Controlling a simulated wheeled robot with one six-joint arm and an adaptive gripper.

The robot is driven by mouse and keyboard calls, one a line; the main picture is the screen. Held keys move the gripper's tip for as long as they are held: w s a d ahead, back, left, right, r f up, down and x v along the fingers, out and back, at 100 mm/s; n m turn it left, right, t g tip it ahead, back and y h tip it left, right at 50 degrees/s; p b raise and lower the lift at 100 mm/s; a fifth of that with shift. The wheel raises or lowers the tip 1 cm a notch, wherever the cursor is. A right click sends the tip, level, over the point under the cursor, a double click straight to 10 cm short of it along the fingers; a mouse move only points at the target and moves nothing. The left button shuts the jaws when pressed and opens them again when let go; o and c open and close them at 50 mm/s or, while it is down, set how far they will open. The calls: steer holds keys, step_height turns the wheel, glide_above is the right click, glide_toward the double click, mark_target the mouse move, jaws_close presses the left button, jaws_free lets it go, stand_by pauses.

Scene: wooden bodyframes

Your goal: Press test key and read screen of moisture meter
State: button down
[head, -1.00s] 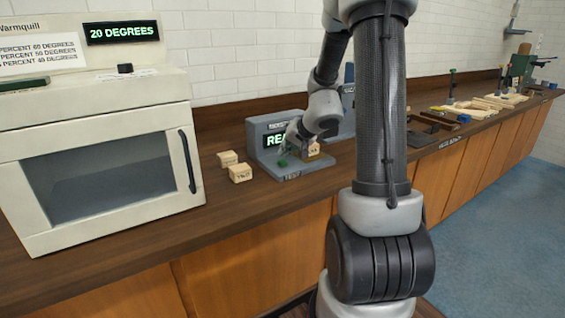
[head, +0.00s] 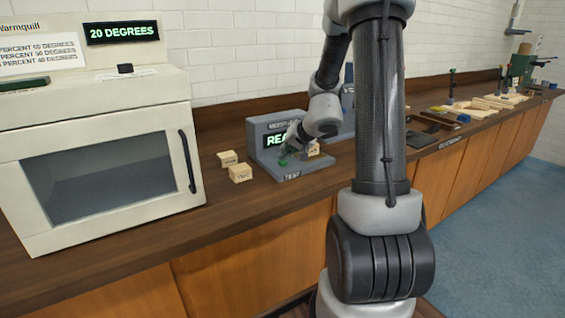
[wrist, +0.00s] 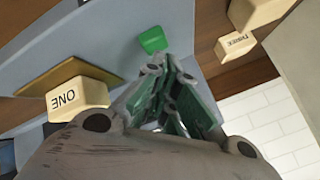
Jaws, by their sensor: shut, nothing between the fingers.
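The moisture meter (head: 263,133) is a grey unit on the bench with a dark screen (head: 273,140) showing green letters; "REA" is readable and my arm hides the rest. Its green test key (head: 283,162) sits on the base near the front, by the label "TEST". My gripper (wrist: 155,70) is shut and empty.
Two wooden blocks (head: 240,172) (head: 227,158) lie on the bench left of the meter; one reads THREE in the wrist view (wrist: 236,45). A cream oven (head: 100,100) stands further left, its display reading 20 DEGREES. Tools and wooden parts line the bench to the right.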

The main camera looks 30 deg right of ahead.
steer(key=shift+f, duration=0.45)
steer(key=shift+r, duration=0.15)
stand_by(0.4)
steer(key=shift+r, duration=0.8)
steer(key=shift+r, duration=2.5)
